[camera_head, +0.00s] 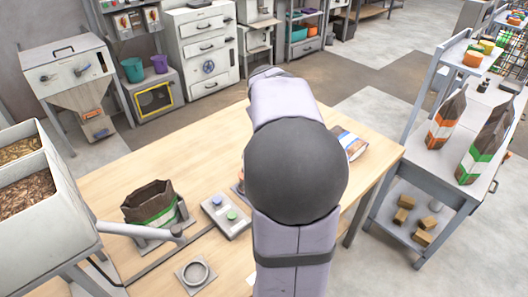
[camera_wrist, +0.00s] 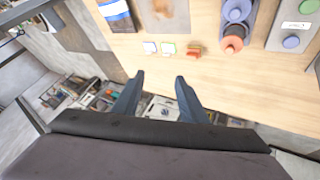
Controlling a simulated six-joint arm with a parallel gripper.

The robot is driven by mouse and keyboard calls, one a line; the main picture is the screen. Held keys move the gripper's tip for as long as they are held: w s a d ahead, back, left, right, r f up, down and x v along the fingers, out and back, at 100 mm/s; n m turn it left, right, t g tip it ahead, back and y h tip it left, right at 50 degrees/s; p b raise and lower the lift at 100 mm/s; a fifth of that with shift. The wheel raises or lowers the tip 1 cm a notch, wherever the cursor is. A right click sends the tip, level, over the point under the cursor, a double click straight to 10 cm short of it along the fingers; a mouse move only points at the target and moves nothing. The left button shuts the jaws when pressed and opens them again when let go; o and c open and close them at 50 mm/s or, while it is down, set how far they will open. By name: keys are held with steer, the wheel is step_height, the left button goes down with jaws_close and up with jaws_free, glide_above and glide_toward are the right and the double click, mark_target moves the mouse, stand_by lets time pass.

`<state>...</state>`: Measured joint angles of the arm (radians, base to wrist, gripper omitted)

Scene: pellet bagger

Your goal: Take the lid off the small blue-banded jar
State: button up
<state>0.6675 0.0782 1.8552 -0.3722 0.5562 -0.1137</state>
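My gripper (camera_wrist: 159,76) is open in the wrist view, with two dark blue fingers apart and nothing between them. They reach past the table's edge, with the floor and shelving far below. I cannot make out a small blue-banded jar for certain. Round blue-violet pieces (camera_wrist: 236,10) and an orange-red round piece (camera_wrist: 233,45) stand on the table ahead and right of the fingers; I cannot tell whether one is the jar or its lid. In the head view my arm hides much of the middle of the table and my gripper.
A blue-and-white packet (camera_wrist: 115,12) lies near small coloured blocks (camera_wrist: 168,48). A button panel (camera_head: 226,214), an open dark bag (camera_head: 150,203) and a ring fixture (camera_head: 195,272) sit on the table (camera_head: 110,180). A shelved cart (camera_head: 430,190) stands right. Table at left back is clear.

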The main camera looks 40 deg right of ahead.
steer(key=s+a+f+m+y+p, duration=0.1)
steer(key=a+f+m, duration=0.1)
steer(key=a+f, duration=0.2)
steer(key=s+a+f+m+g+y+p, duration=0.1)
steer(key=a+f, duration=0.4)
steer(key=f, duration=0.6)
steer(key=shift+s+f+m+y+p, duration=0.2)
steer(key=shift+s+m+y+p, duration=0.4)
steer(key=shift+m, duration=0.7)
steer(key=shift+w+d+f, duration=0.1)
steer(key=shift+w, duration=0.05)
steer(key=shift+w+d+f+p, duration=0.25)
steer(key=shift+d+f+p, duration=0.05)
steer(key=shift+f+p, duration=0.2)
steer(key=shift+x, duration=1.85)
jaws_close()
